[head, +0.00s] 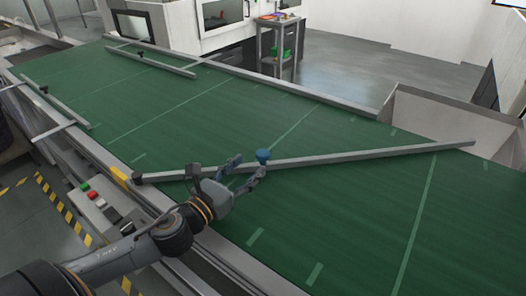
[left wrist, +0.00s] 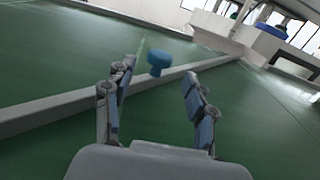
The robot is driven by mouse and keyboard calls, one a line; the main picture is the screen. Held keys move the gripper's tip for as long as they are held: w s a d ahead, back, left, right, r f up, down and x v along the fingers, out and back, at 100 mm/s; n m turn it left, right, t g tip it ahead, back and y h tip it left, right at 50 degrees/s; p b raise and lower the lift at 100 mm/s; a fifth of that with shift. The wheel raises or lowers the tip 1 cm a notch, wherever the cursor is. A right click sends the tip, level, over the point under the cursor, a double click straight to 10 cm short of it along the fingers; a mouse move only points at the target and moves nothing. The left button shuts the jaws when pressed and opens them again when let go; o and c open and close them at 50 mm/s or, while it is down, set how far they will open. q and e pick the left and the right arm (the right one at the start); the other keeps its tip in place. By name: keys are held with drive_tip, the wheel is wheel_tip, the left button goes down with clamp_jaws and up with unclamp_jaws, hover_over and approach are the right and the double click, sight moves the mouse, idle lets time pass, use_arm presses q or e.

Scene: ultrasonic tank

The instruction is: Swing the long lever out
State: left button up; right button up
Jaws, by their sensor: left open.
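The long lever (head: 360,154) is a grey bar lying slantwise across the green belt, from a dark pivot (head: 138,177) at the near rail towards the far right edge. A blue knob (head: 263,155) stands upright on it. My left gripper (head: 250,168) is open and empty beside the knob, on its near side. In the left wrist view, the blue knob (left wrist: 158,61) shows between and just beyond the two fingertips (left wrist: 158,76), and the lever (left wrist: 60,110) crosses behind the fingers. I cannot tell whether a finger touches the knob. My right gripper is not in view.
Two shorter bars with black knobs, one at the left (head: 58,107) and one farther back (head: 160,65), lie over the belt (head: 200,115). Buttons (head: 95,195) sit on the near rail side. A grey chute (head: 440,118) stands at the far right.

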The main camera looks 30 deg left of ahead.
sight(259, 158)
use_arm(q)
drive_tip(key=shift+w+d+p, duration=0.15)
drive_tip(key=shift+w+p, duration=0.1)
drive_tip(key=shift+w, duration=0.9)
drive_tip(key=shift+w+d+p, duration=0.2)
drive_tip(key=shift+w, duration=1)
drive_tip(key=shift+w+d+p, duration=0.15)
drive_tip(key=shift+w+p, duration=0.1)
drive_tip(key=shift+w, duration=0.9)
clamp_jaws()
